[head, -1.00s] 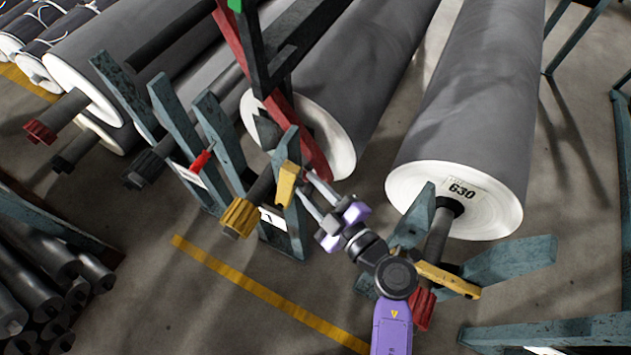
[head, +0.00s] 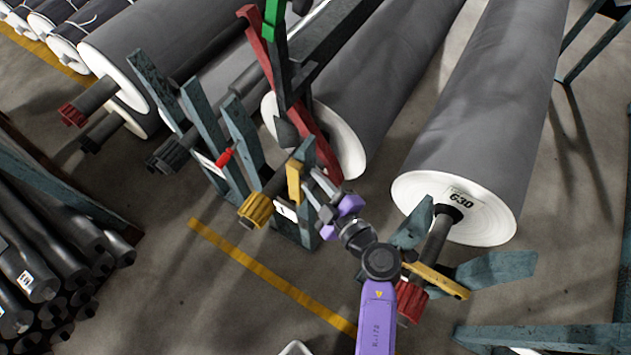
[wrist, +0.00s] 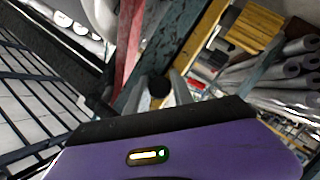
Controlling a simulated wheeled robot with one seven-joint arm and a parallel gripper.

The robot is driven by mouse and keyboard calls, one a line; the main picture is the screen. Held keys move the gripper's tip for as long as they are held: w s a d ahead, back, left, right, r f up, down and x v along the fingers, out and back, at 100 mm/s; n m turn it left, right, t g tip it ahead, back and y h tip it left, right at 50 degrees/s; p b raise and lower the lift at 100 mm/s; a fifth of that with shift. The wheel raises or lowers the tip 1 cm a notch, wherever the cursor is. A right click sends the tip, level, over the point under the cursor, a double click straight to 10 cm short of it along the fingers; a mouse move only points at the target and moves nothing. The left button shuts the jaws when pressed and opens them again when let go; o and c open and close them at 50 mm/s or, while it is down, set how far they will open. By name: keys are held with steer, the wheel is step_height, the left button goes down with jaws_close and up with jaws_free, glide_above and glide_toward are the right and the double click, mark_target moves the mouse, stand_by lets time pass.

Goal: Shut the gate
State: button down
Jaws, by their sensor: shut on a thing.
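The yellow gate (head: 294,182) is a short bar standing almost upright at the front of the teal stand (head: 307,228), beside the yellow-ended shaft (head: 255,210). My gripper (head: 309,180) is at the gate from the right, shut on it. In the wrist view the yellow bar (wrist: 205,35) runs down to my gripper's grey fingers (wrist: 163,90), with a dark round part between them. The exact contact is hard to see. The shaft lies in the stand, left of the gate.
A second yellow bar (head: 440,281) lies across the right stand beside a red-ended shaft (head: 411,300), close to my arm. The large grey roll marked 630 (head: 480,120) is behind it. Dark bars (head: 50,270) are stacked at left. Floor around the yellow line (head: 270,280) is clear.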

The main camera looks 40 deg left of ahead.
steer(key=c, duration=1.1)
jaws_free()
steer(key=shift+w+r, duration=0.1)
steer(key=shift+w, duration=0.1)
steer(key=shift+s, duration=0.2)
steer(key=shift+d, duration=0.1)
steer(key=shift+p+v, duration=0.35)
steer(key=shift+v, duration=3.4)
